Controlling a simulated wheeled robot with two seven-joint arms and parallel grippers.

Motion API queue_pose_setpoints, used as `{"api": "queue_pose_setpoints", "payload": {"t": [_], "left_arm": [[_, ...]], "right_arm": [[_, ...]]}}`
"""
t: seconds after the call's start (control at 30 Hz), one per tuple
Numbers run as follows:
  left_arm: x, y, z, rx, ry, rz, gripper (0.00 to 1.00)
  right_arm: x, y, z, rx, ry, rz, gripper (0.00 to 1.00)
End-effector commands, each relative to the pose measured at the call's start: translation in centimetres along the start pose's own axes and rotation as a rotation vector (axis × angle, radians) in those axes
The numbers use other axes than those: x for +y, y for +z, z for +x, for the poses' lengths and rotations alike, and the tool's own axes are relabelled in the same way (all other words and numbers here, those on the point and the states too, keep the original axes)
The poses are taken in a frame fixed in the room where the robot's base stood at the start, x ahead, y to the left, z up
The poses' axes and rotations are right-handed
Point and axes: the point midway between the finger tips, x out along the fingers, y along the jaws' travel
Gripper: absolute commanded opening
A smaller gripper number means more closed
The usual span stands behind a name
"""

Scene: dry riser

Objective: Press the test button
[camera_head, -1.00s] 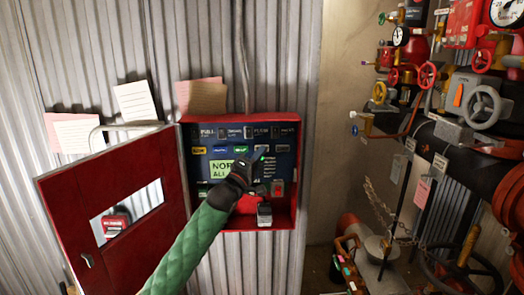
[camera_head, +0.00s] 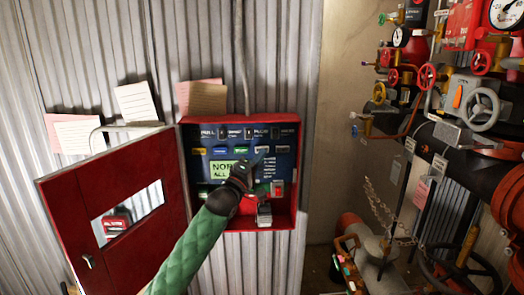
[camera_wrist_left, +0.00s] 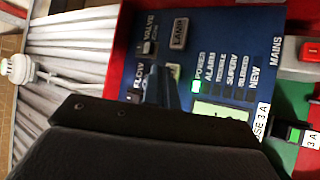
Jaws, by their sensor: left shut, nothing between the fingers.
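An open red panel box (camera_head: 297,190) on the corrugated wall has a blue face with a row of small coloured buttons. A grey button (camera_head: 262,150) sits near the right of that row; in the left wrist view a pale button (camera_wrist_left: 172,75) is partly hidden behind my fingers, its label not readable. Beside it is a grey button marked LAMP (camera_wrist_left: 179,32). My left gripper (camera_head: 256,162) is shut and empty, its tips in front of the panel, just below the button row. I cannot tell whether they touch it. My right gripper is out of view.
The box's red door (camera_head: 110,215) hangs open to the left. A key switch (camera_head: 264,212) and a red switch (camera_head: 277,188) are low in the box. Pipes and valve wheels (camera_head: 480,108) crowd the right.

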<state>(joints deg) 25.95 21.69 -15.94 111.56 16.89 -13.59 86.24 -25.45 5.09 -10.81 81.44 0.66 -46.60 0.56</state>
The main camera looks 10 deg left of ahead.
Motion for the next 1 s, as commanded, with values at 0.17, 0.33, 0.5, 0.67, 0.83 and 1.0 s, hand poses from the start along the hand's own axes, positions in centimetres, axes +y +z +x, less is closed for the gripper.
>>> {"api": "queue_pose_setpoints", "payload": {"t": [0.17,0.33,0.5,0.67,0.83,1.0], "left_arm": [[0.0,0.0,0.0,0.000,0.000,0.000,0.00],[0.4,0.4,-0.4,0.000,-0.001,-0.002,0.00],[1.1,1.1,-1.4,0.000,-0.001,-0.003,0.00],[1.7,1.7,-2.3,0.000,-0.001,-0.002,0.00],[2.4,2.3,-3.2,0.000,0.000,-0.002,0.00],[2.5,2.5,-3.5,0.000,0.000,0.000,0.00]], "right_arm": [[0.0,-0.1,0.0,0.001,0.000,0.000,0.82],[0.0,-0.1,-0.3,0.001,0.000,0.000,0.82],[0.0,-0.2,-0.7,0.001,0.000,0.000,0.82],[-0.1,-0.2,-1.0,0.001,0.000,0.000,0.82],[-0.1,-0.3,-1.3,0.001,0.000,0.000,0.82],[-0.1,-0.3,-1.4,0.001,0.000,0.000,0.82]]}}
